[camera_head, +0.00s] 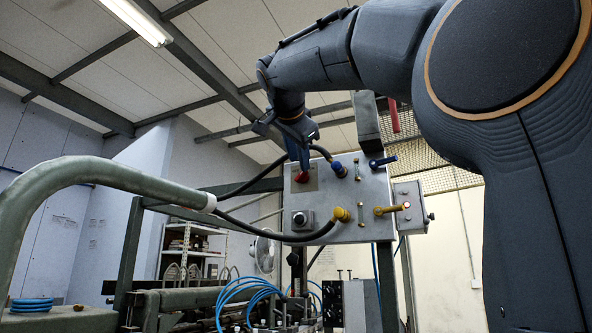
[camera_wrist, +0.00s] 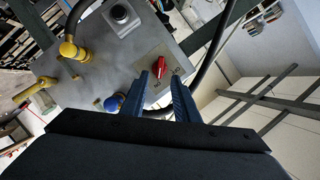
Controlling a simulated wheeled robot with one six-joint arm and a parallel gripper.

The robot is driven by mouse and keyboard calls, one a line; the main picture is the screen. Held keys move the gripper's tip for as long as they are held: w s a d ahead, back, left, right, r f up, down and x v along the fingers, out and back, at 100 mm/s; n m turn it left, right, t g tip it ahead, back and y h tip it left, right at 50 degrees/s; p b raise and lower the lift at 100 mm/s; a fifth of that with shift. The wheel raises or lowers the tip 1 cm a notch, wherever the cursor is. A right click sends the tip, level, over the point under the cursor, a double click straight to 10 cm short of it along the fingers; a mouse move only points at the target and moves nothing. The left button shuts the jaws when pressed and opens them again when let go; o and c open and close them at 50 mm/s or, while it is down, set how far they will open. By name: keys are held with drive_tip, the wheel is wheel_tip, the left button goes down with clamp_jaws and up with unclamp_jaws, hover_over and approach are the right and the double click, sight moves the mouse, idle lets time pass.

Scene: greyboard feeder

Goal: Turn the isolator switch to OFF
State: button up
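The red isolator switch knob (camera_head: 301,177) is on a square plate at the upper left of a grey metal panel (camera_head: 325,200). In the wrist view the red knob (camera_wrist: 158,67) sits on its plate, between my fingertips as seen from there. My gripper (camera_head: 302,164) reaches down to the panel from above. Its two blue fingers (camera_wrist: 160,78) are apart, with a clear gap between them. The fingertips are close to the knob; I cannot tell whether they touch it. The knob's markings are too small to read.
A blue hose coupling (camera_head: 338,170) is right of the knob, with a black hose. Below are a round button (camera_head: 300,219) and a yellow coupling (camera_head: 341,215). A blue lever (camera_head: 381,162) and a brass handle (camera_head: 391,209) project at the right. A thick grey pipe (camera_head: 110,175) crosses the left.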

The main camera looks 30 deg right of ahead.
sight(301, 173)
drive_tip(key=p+x, duration=0.1)
drive_tip(key=x, duration=0.4)
drive_tip(key=shift+w+d+f+p, duration=0.15)
drive_tip(key=shift+w+p, duration=0.1)
drive_tip(key=shift+p, duration=0.15)
drive_tip(key=shift+s, duration=0.1)
clamp_jaws()
